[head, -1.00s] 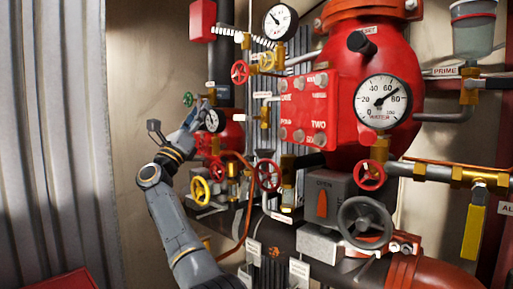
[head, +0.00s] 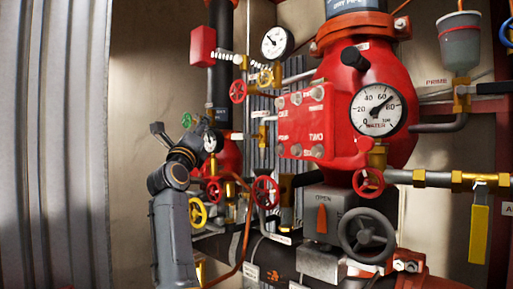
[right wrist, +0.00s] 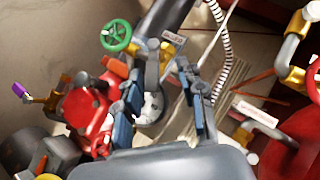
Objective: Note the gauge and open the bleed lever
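A large white gauge (head: 379,109) marked WATER sits on the red valve body in the head view, its needle between 60 and 80. A small gauge (head: 210,142) is partly hidden behind my right gripper (head: 203,132); it also shows in the right wrist view (right wrist: 151,107). There my right gripper (right wrist: 160,84) is open, its fingers on either side of the small gauge; contact cannot be told. A yellow lever (head: 478,235) hangs at the right in the head view. A purple-handled lever (right wrist: 21,91) shows at the wrist view's left. Which is the bleed lever is unclear. My left gripper is out of view.
A green handwheel (right wrist: 116,36) is close beside my right gripper. Red handwheels (head: 265,191), a yellow handwheel (head: 197,212) and a grey handwheel (head: 367,235) crowd the pipework. A corrugated wall (head: 50,150) stands left; bare wall (head: 135,85) lies between.

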